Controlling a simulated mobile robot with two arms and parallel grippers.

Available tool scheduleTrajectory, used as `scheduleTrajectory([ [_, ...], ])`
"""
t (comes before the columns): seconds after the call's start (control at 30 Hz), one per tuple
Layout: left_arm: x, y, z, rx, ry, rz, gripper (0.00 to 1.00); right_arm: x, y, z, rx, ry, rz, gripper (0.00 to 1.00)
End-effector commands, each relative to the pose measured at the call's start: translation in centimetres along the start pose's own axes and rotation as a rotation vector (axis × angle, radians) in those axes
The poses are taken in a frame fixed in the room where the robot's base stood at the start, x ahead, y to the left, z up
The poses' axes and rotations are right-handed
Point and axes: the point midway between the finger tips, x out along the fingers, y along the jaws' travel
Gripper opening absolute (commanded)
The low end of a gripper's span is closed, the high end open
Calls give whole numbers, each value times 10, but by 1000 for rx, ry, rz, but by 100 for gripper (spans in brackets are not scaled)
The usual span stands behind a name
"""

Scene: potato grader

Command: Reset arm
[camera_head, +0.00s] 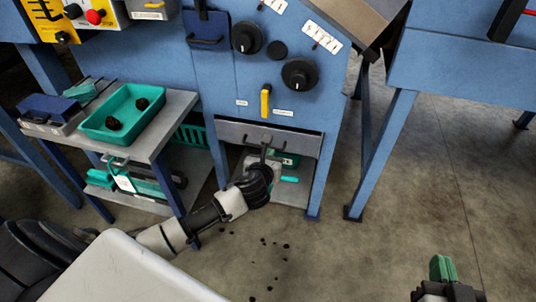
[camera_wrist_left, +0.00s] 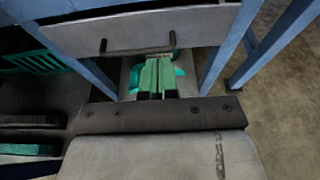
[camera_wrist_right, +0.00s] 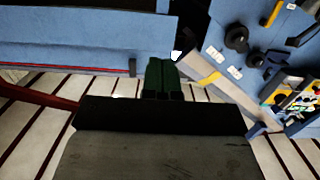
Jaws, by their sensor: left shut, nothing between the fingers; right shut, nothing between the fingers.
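My left arm reaches in from the left in the head view. My left gripper (camera_head: 284,160) is at the opening under the grey drawer front (camera_head: 268,138) of the blue machine. In the left wrist view my left gripper (camera_wrist_left: 157,70) has its green fingers together and empty, in front of the drawer's dark handle (camera_wrist_left: 138,46). My right gripper (camera_head: 442,268) is at the lower right of the head view, over the floor and away from the machine. In the right wrist view its dark green fingers (camera_wrist_right: 163,78) are together with nothing between them.
A grey side table (camera_head: 172,122) stands left of the machine. It holds a green tray (camera_head: 124,114) with dark lumps in it. The machine panel has black knobs (camera_head: 299,74) and a yellow lever (camera_head: 265,102). Dark crumbs lie on the floor. The floor at right is open.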

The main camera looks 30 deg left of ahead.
Motion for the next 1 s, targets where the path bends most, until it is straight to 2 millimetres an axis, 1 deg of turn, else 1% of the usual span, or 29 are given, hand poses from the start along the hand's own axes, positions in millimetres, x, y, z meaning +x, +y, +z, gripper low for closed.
scheduleTrajectory([
  [0.1, -9, 0, 1, -1, 1, -2, 0, -3, 2, 9, -1, -79, 5, 0],
  [0.2, -12, 0, 0, -2, 1, -1, 0, -4, 3, 14, -1, -115, 7, 0],
  [0.4, -14, -1, -1, -11, 2, -3, 0, -4, 3, 17, -2, -129, 7, 0],
  [0.47, -18, -5, -3, -57, 9, -15, 0, -4, 3, 17, -1, -129, 7, 0],
  [0.53, -28, -14, -8, -182, 30, -42, 0, -4, 3, 17, -1, -128, 7, 0],
  [0.57, -35, -19, -10, -262, 44, -58, 0, -4, 3, 16, -1, -128, 7, 0],
  [0.67, -65, -40, -18, -633, 114, -118, 0, -4, 3, 16, -1, -127, 7, 0],
  [0.7, -80, -48, -20, -815, 150, -139, 0, -4, 3, 16, -1, -127, 7, 0],
  [0.77, -102, -59, -20, -1097, 210, -163, 0, -4, 3, 16, -1, -127, 7, 0],
  [0.8, -116, -64, -19, -1282, 251, -173, 0, -4, 3, 16, -1, -127, 7, 0],
  [0.9, -147, -72, -12, -1693, 344, -181, 0, -4, 3, 16, -1, -127, 7, 0],
  [1.0, -169, -74, -4, -1994, 415, -175, 0, -4, 3, 16, -1, -127, 7, 0],
])
